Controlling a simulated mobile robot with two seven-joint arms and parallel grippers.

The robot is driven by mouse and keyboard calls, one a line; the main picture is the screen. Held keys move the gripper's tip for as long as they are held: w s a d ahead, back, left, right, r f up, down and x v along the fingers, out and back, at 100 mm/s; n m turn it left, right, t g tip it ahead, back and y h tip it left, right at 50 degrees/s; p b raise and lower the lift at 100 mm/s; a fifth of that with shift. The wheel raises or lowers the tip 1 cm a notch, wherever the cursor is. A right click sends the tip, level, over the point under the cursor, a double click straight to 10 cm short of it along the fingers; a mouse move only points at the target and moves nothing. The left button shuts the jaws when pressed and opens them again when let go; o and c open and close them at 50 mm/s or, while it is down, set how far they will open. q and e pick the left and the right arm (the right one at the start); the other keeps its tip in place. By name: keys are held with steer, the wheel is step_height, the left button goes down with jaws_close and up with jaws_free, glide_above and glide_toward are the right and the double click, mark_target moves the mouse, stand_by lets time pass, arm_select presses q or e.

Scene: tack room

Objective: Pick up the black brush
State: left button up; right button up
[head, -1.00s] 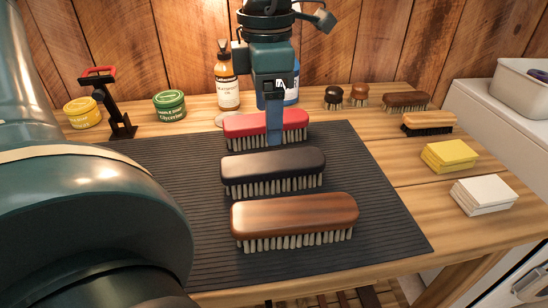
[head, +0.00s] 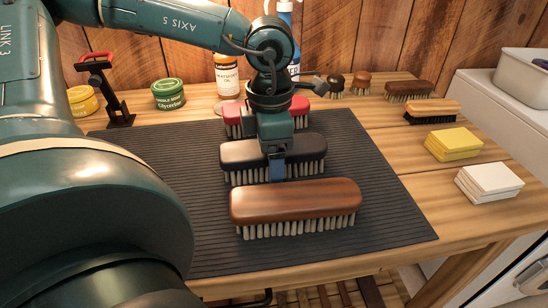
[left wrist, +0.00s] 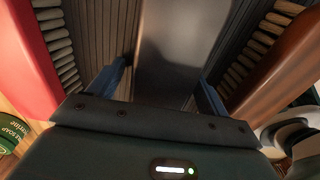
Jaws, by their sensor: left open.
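The black brush (head: 238,155) lies bristles down on the dark ribbed mat (head: 385,210), between the red brush (head: 300,107) and the large brown brush (head: 295,199). My left gripper (head: 277,172) is over the black brush and hides part of it. In the left wrist view the black brush (left wrist: 172,50) runs between the two blue fingers of the open left gripper (left wrist: 161,80). Whether the fingers touch it is not clear. The red brush (left wrist: 25,70) and the brown brush (left wrist: 285,65) flank the fingers there. My right gripper is not in view.
Bottles, a green tin (head: 168,94), a yellow tin (head: 82,100) and a black stand with a red top (head: 110,90) are at the back. Small brushes, yellow sponges (head: 454,144) and white blocks (head: 488,182) line the right. The mat's right side is clear.

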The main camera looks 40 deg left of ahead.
arm_select(q)
steer(key=shift+c, duration=0.6)
steer(key=c, duration=1)
steer(key=shift+c, duration=0.2)
